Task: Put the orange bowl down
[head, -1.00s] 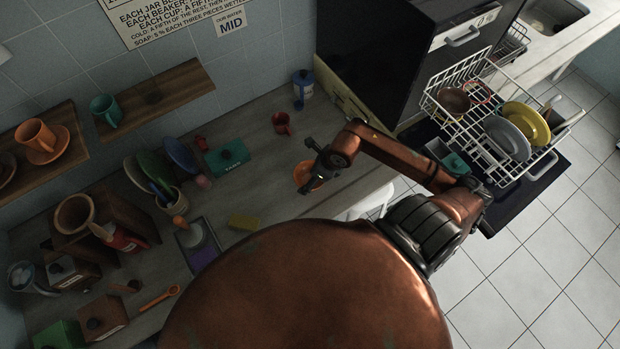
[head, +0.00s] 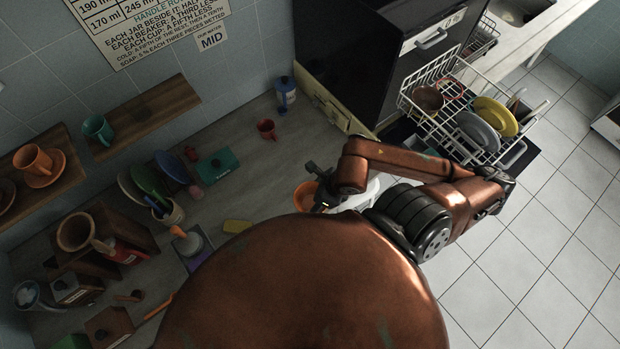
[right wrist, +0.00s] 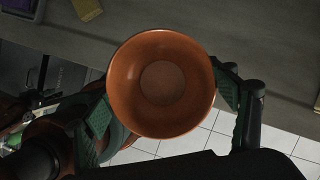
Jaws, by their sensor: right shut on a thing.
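The orange bowl (head: 304,196) is at the counter's front edge in the head view, partly hidden by my right gripper (head: 320,190). In the right wrist view the orange bowl (right wrist: 161,82) is empty and seen from above. The right gripper's two fingers (right wrist: 168,95) are on opposite sides of it, shut on it. The bowl overlaps the counter edge in that view, with floor tiles showing below. I cannot tell whether its base touches the counter. My left gripper is not in view.
Grey counter (head: 240,188) is bare around the bowl. A white dish rack (head: 440,118) with plates is at the right, beside a dark appliance (head: 350,60).

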